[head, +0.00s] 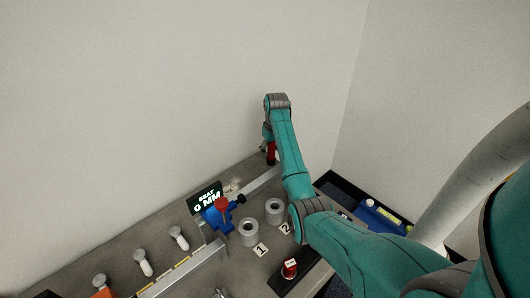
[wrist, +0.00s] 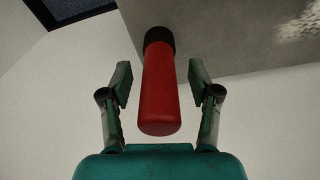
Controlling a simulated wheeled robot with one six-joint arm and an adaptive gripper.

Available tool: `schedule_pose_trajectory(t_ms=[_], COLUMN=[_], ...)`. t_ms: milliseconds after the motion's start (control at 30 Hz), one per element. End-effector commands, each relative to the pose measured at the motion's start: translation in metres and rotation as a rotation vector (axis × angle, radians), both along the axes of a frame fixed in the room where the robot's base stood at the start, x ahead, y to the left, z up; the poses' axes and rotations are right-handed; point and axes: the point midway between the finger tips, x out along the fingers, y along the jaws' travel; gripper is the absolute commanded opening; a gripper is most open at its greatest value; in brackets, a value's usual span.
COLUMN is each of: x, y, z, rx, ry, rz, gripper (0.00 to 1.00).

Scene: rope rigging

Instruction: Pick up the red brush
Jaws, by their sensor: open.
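The red brush (wrist: 160,92) shows in the wrist view as a red cylinder with a dark band at its far end. It lies between the two fingers of my gripper (wrist: 160,85), with a visible gap on each side. The fingers are open and do not appear to touch it. In the head view a red piece of the brush (head: 271,153) shows beside my arm, near the back end of the bench; my arm hides part of it and most of my gripper (head: 266,146).
The grey bench (head: 165,232) runs along the wall. On it are two grey rings (head: 274,206), a blue device with a red knob (head: 218,212), a small "0 MM" display (head: 207,198), several white-topped pegs (head: 143,258) and a red-and-white button (head: 290,267). A blue box (head: 377,217) is at right.

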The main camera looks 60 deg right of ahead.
Motion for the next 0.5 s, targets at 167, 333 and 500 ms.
schedule_pose_trajectory(t_ms=[167,333,500], x=[-0.0050,-0.0048,-0.0048], y=[-0.0019,-0.0016,-0.0016], z=[-0.0074,-0.0072,-0.0072], rx=[-0.002,-0.001,-0.001], ry=[-0.002,-0.001,-0.001], rz=[-0.002,-0.002,-0.002], gripper=[0.62,0.49,0.07])
